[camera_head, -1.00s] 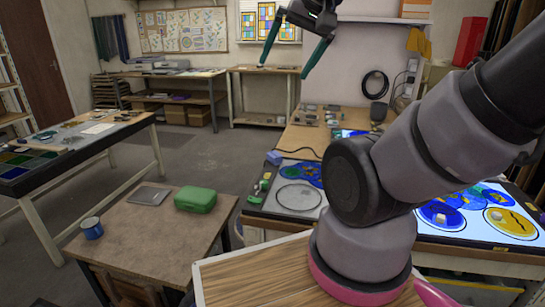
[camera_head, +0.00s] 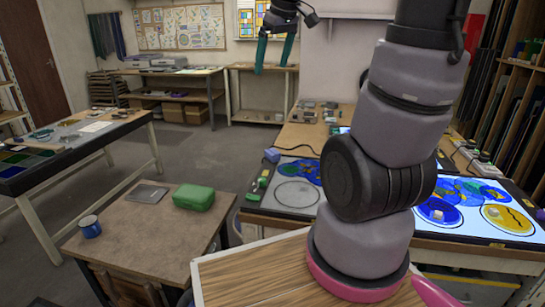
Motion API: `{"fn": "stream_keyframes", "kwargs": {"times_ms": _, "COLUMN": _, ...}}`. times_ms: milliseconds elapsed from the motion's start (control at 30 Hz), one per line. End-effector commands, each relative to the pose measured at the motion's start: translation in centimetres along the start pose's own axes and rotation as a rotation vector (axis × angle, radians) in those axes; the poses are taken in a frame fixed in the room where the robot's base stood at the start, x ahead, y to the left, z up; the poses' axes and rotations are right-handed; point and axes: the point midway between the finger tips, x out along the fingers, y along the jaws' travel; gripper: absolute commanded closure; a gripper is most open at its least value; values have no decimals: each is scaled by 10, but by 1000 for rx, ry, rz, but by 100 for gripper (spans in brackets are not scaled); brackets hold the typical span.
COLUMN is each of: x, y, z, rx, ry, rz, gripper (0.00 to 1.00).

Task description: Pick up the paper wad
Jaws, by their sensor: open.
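My gripper (camera_head: 272,68) is raised at the top centre, its two green fingers pointing down, apart and with nothing visible between them. It is far from the light table (camera_head: 475,236) at the right. Two small pale lumps lie on painted glass discs there: one on the blue disc (camera_head: 438,214), one on the yellow disc (camera_head: 493,212). They are too small to tell whether either is the paper wad. My arm hides part of the light table.
A low wooden table (camera_head: 140,235) at the left holds a blue mug (camera_head: 90,226), a green case (camera_head: 194,197) and a grey flat item (camera_head: 147,194). A long worktable (camera_head: 125,129) stands further left. A rack of panels (camera_head: 510,110) is at the right. Grey floor lies open between the tables.

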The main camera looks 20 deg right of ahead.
Motion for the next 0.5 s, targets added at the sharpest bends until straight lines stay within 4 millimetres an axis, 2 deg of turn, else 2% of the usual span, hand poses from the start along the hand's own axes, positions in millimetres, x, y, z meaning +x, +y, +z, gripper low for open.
{"fn": "stream_keyframes", "kwargs": {"times_ms": 33, "x": 20, "y": 12, "z": -11, "rx": -87, "ry": -37, "rz": -7, "gripper": 0}}
{"fn": "stream_keyframes", "kwargs": {"times_ms": 200, "x": 84, "y": 47, "z": -39, "rx": -414, "ry": -129, "rz": -47, "gripper": 0}}
{"fn": "stream_keyframes", "kwargs": {"times_ms": 333, "x": 141, "y": 72, "z": -52, "rx": -665, "ry": -187, "rz": -101, "gripper": 0}}
{"fn": "stream_keyframes", "kwargs": {"times_ms": 500, "x": 223, "y": 100, "z": -55, "rx": -978, "ry": -240, "rz": -198, "gripper": 0}}
